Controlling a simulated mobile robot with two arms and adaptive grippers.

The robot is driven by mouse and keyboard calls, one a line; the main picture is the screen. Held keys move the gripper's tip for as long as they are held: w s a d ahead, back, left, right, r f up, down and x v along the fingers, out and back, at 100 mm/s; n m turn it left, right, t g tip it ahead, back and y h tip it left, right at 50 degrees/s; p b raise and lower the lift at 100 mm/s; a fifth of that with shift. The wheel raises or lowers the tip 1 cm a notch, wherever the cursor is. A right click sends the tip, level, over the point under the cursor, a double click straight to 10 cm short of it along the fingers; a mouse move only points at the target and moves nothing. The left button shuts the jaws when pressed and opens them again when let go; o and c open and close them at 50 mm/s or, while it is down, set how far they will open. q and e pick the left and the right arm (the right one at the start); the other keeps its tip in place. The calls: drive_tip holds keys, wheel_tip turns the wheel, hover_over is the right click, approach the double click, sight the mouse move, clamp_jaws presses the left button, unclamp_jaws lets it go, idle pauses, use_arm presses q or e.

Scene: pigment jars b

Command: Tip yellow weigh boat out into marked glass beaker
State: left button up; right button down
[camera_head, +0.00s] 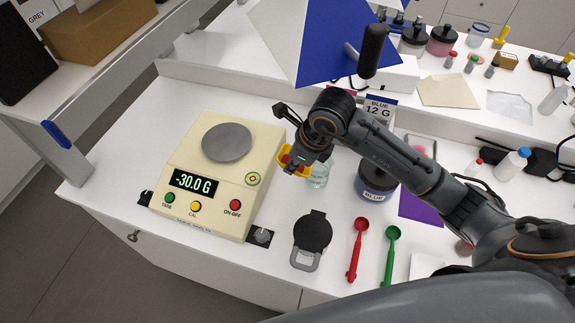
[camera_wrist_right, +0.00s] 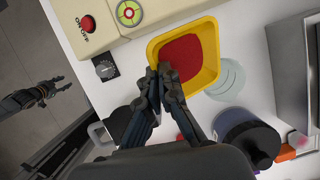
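The yellow weigh boat (camera_head: 282,158) holds red powder and is raised near the right edge of the scale. In the right wrist view, the boat (camera_wrist_right: 209,74) looks about level, with the powder inside. My right gripper (camera_head: 297,158) is shut on its near wall; the fingertips (camera_wrist_right: 160,76) meet at that rim. The clear glass beaker (camera_head: 318,179) stands just right of the boat, partly hidden by my gripper. In the right wrist view the beaker (camera_wrist_right: 236,79) shows beside and partly beneath the boat; its marking is unreadable. My left gripper (camera_wrist_right: 42,94) appears open and empty over the floor.
The cream scale (camera_head: 226,177) reads -30.0 G, its pan bare. A dark-lidded BLUE jar (camera_head: 376,181) stands right of the beaker. The table's left end is clear.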

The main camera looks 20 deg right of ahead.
drive_tip(key=shift+w+d+r+m+y+p, duration=0.15)
drive_tip(key=shift+d+r+y+p, duration=0.15)
drive_tip(key=shift+d+r+y, duration=0.35)
drive_tip(key=shift+d+r+m+y+p, duration=0.15)
drive_tip(key=shift+d+r+y+p, duration=0.15)
drive_tip(key=shift+d+y, duration=0.55)
drive_tip(key=w+d+m+y+b, duration=0.1)
drive_tip(key=d+m+y+b, duration=0.2)
drive_tip(key=d+y+b, duration=0.7)
drive_tip(key=shift+w+d+r+y+b, duration=0.3)
drive_tip(key=shift+y+b, duration=1.5)
drive_tip(key=shift+b, duration=2.15)
drive_tip(key=shift+r, duration=0.1)
